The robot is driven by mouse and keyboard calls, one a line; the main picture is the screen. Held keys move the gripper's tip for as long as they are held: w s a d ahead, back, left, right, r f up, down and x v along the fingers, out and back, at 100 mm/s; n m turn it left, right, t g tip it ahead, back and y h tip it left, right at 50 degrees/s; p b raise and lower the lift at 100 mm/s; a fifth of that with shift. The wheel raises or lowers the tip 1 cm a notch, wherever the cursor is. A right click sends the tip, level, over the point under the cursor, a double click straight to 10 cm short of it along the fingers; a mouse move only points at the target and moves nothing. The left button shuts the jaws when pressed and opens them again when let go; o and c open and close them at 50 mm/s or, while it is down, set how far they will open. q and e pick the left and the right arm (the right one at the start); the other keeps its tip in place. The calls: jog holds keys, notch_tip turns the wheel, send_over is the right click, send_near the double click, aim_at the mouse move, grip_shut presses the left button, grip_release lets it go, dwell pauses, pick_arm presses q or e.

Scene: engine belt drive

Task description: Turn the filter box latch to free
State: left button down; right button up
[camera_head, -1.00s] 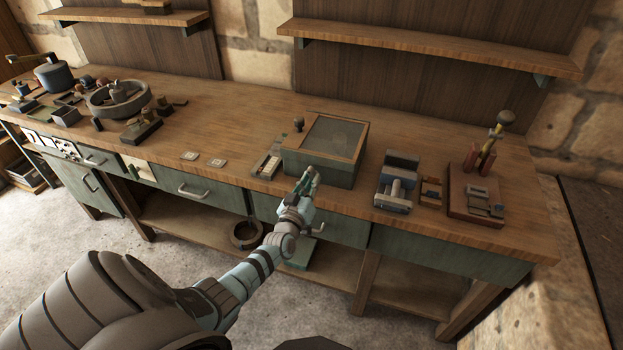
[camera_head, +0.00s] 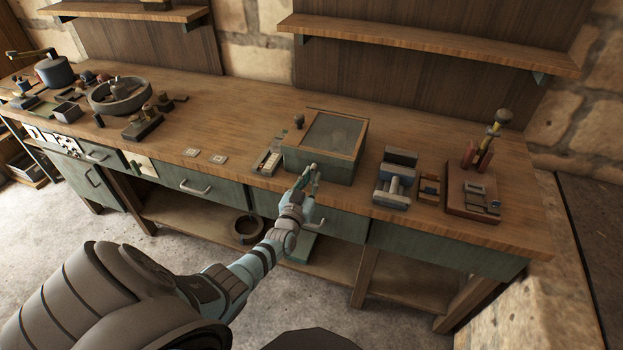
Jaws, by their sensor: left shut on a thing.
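The filter box (camera_head: 325,150) is a green-grey box with a wooden-framed lid, standing on the workbench near its front edge. The lid looks closed. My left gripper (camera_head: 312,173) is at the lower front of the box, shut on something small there. The latch itself cannot be made out; the gripper covers that part of the front. My right gripper is not in view.
The workbench (camera_head: 235,116) carries a small tray (camera_head: 268,162) left of the box and a blue-grey vise-like fixture (camera_head: 396,180) to its right. A wooden stand (camera_head: 473,195) is at far right. A shelf (camera_head: 430,45) hangs behind. Bare bench lies behind the box.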

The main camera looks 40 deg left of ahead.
pick_arm(q)
jog(key=c, duration=1.6)
grip_release()
jog(key=v, duration=1.2)
